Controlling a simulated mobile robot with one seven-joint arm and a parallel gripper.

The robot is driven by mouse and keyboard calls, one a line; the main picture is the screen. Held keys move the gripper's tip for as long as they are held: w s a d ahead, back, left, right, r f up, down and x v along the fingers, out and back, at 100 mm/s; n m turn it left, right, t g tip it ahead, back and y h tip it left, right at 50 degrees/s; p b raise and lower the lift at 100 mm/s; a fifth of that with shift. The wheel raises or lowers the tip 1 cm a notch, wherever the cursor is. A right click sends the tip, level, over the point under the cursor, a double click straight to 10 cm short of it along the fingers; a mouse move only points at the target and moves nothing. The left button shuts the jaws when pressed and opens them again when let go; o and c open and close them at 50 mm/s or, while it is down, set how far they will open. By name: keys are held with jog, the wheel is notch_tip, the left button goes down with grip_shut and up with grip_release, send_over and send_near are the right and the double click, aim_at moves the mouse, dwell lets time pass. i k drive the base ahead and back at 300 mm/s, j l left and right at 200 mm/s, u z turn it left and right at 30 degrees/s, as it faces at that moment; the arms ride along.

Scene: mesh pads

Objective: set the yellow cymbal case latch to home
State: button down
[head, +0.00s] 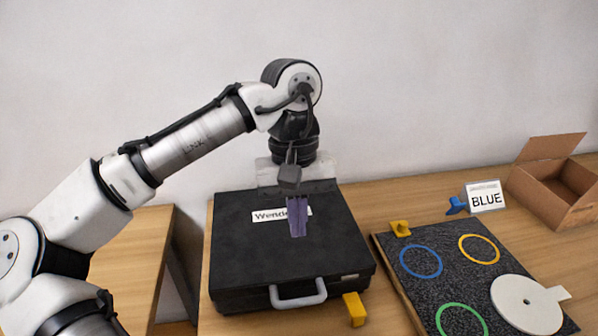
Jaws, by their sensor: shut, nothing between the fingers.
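A black case (290,265) lies closed on the table, with a grey handle (298,293) at its front and a partly hidden white label (268,215) on its lid. A yellow block (354,309) sits at the case's front right corner; it may be the latch, but its setting cannot be read. A second yellow piece (400,228) is at the far left corner of the dark mesh pad board. My gripper (298,233) points down over the case lid, its purple fingers shut and empty. Whether the fingertips touch the lid cannot be told.
The mesh pad board (400,284) carries blue, yellow and green rings and a white disc (526,303) with a tab. Behind it are a blue piece (456,205), a "BLUE" sign (486,196) and an open cardboard box (552,180). A gap separates another wooden table (135,255) at left.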

aim_at(358, 314)
jog(key=k, duration=1)
